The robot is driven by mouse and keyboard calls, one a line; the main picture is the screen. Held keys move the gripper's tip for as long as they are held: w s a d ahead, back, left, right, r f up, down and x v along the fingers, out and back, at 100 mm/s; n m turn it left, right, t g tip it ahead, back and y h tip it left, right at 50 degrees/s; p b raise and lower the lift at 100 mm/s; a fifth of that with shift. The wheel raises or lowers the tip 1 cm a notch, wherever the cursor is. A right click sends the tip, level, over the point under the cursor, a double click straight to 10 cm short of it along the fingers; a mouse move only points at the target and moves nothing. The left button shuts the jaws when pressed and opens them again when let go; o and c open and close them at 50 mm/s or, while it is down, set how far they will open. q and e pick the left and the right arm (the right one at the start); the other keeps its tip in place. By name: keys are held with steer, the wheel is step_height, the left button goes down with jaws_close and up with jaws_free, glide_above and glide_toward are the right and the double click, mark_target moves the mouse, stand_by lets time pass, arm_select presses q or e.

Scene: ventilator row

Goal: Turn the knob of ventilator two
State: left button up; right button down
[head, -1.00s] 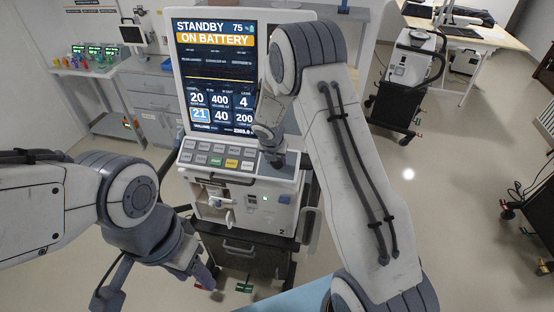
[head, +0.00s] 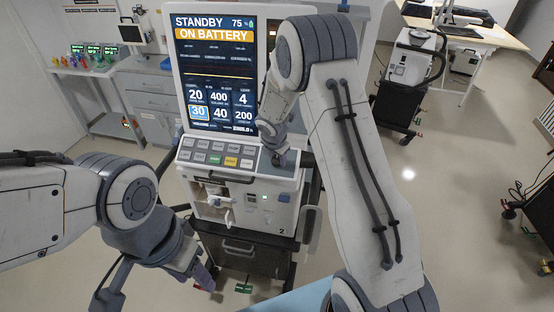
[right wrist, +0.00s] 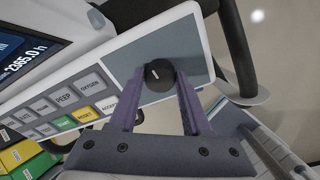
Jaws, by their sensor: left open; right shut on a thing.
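Ventilator two (head: 262,207), marked with a 2, stands in the middle of the head view. Its screen (head: 215,70) reads STANDBY, ON BATTERY, 75 %, and a highlighted box shows 30. The black knob (right wrist: 158,74) with a white line sits on the grey panel right of the keys in the right wrist view. My right gripper (right wrist: 160,84) is shut on the knob, with one purple finger on each side. In the head view my right gripper (head: 277,152) mostly hides the knob. My left gripper (head: 206,277) is open and empty, low in front of the ventilator.
The key panel (head: 216,154) lies left of the knob. A side counter (head: 146,80) with small coloured items stands at the left. Another wheeled machine (head: 408,68) and a desk (head: 480,35) stand at the back right.

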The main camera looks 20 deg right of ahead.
steer(key=m+b, duration=0.1)
steer(key=m, duration=0.1)
steer(key=m+b, duration=0.1)
steer(key=shift+s+d+f+m, duration=0.1)
steer(key=shift+f+m, duration=0.1)
steer(key=shift+m, duration=0.2)
steer(key=m+b, duration=0.2)
steer(key=shift+m+t, duration=0.3)
steer(key=m+b, duration=0.4)
steer(key=shift+s+t, duration=0.15)
steer(key=shift+t, duration=0.15)
steer(key=shift+m+b, duration=1.05)
steer(key=shift+m, duration=0.05)
steer(key=shift+r, duration=0.1)
steer(key=shift+c, duration=1.8)
jaws_free()
steer(key=v, duration=1)
steer(key=shift+s+r+b, duration=0.25)
steer(key=shift+b, duration=0.05)
